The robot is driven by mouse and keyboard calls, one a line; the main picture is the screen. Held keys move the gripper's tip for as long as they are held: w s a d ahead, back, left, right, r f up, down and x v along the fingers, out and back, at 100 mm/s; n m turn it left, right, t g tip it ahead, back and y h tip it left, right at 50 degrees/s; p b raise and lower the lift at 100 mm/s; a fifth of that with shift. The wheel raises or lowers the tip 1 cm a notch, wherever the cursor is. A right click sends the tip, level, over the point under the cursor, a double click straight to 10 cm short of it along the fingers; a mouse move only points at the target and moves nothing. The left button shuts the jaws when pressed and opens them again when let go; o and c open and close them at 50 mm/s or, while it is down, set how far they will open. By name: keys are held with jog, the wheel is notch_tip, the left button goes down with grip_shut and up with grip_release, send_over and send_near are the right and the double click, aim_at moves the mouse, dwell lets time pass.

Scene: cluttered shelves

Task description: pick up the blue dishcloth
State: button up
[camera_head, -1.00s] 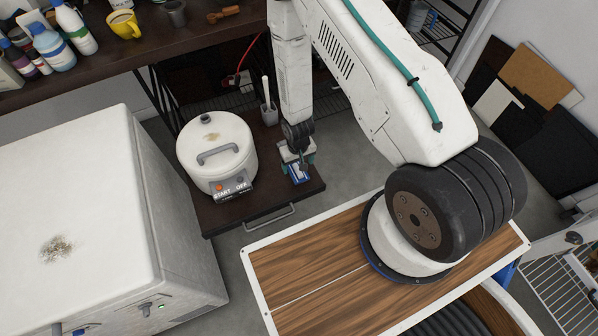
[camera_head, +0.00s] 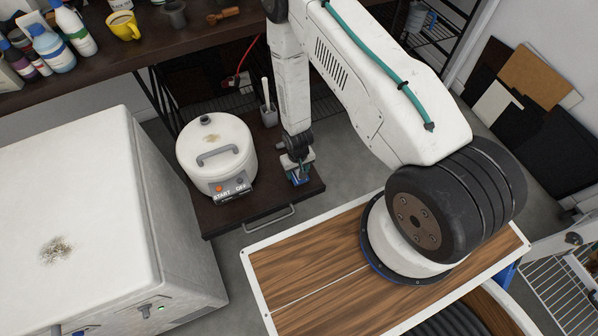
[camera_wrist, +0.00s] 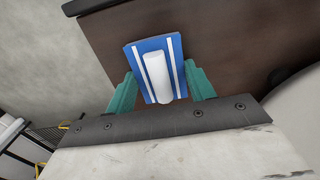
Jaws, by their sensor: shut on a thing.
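The blue dishcloth (camera_wrist: 150,46) has white stripes and a raised white middle. In the wrist view it sits between the two teal fingers of my gripper (camera_wrist: 161,84). My gripper is shut on it, with one finger at each side. In the head view my gripper (camera_head: 299,172) points down over the front right of the dark drawer-like shelf, and it hides most of the cloth. Only small blue and white bits show there. I cannot tell whether the cloth is clear of the surface.
A white pot-like cooker (camera_head: 216,160) stands left of my gripper on the dark shelf (camera_head: 225,217). A grey cup with a tool (camera_head: 268,115) stands behind. A large white box (camera_head: 85,190) is at left. Bottles and a yellow mug (camera_head: 124,25) crowd the upper shelf.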

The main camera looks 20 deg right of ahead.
jog(key=shift+r, duration=0.95)
jog(key=shift+s+r, duration=0.25)
jog(key=shift+r, duration=0.2)
jog(key=shift+s+r, duration=0.2)
jog(key=shift+r, duration=0.25)
jog(key=s+r, duration=0.1)
jog(key=s, duration=1.4)
jog(key=shift+r, duration=0.15)
jog(key=shift+o, duration=0.5)
